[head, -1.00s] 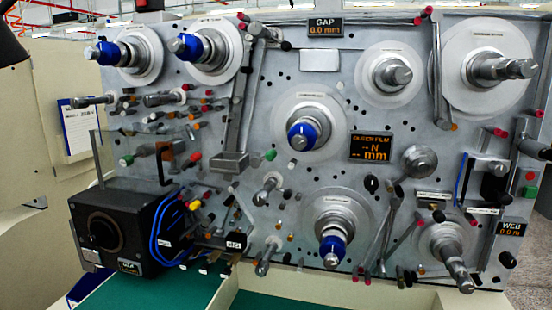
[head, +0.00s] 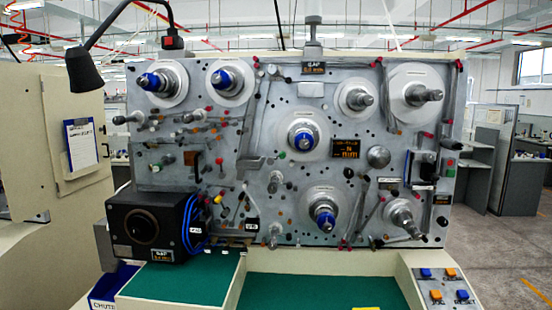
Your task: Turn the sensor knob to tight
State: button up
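The winding machine's grey panel (head: 270,115) faces me, with several spindles and knobs on it. A small black knob (head: 348,172) sits below the orange-lit display (head: 345,148), left of a round grey disc (head: 378,157). Another dark knob (head: 441,222) is at the lower right edge of the panel. The labels are too small to read, so I cannot tell which knob is the sensor knob or its setting. My gripper is not in view.
A black box (head: 150,228) with a round opening stands at the lower left. A green work surface (head: 310,292) lies below the panel. A button console (head: 445,285) is at the lower right. A black lamp (head: 82,68) hangs at the upper left. Open floor (head: 510,250) shows at right.

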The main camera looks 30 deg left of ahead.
aim_at(429, 158)
jog(key=u, duration=0.85)
jog(key=i, duration=1)
jog(key=z, duration=2.25)
jog(key=i, duration=0.35)
jog(key=u, duration=0.95)
